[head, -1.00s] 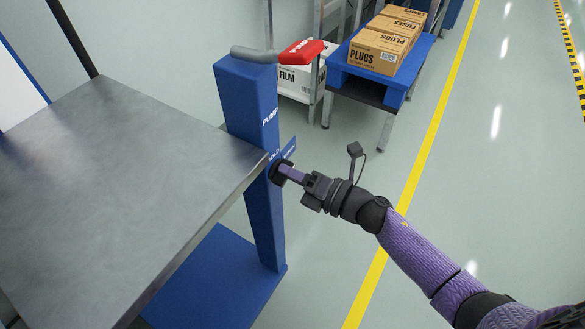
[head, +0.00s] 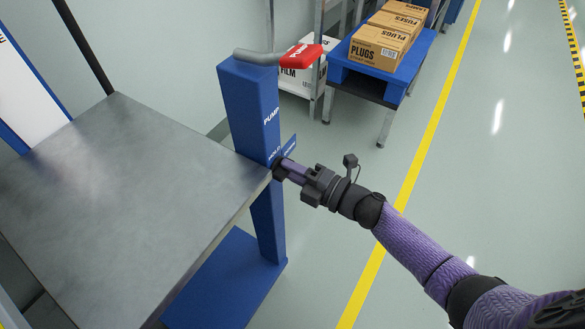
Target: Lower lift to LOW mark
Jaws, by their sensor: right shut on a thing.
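The lift's grey metal platform (head: 130,190) fills the left side, its right corner close to the blue column (head: 247,105) marked PUMP. A red-gripped pump lever (head: 302,55) sits on top of the column. A small blue plate (head: 290,146) with white lettering, too small to read surely, stands out from the column. My right gripper (head: 281,170) is at the column's side just below this plate, shut on a small dark knob mostly hidden by the fingers. No LOW mark can be made out. My left gripper is out of view.
A blue-topped stand (head: 365,79) with several cartons (head: 376,48) is behind, beside a white box marked FILM (head: 295,80). The column's blue base (head: 222,285) lies on the floor. A yellow line (head: 420,150) crosses the clear floor at right.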

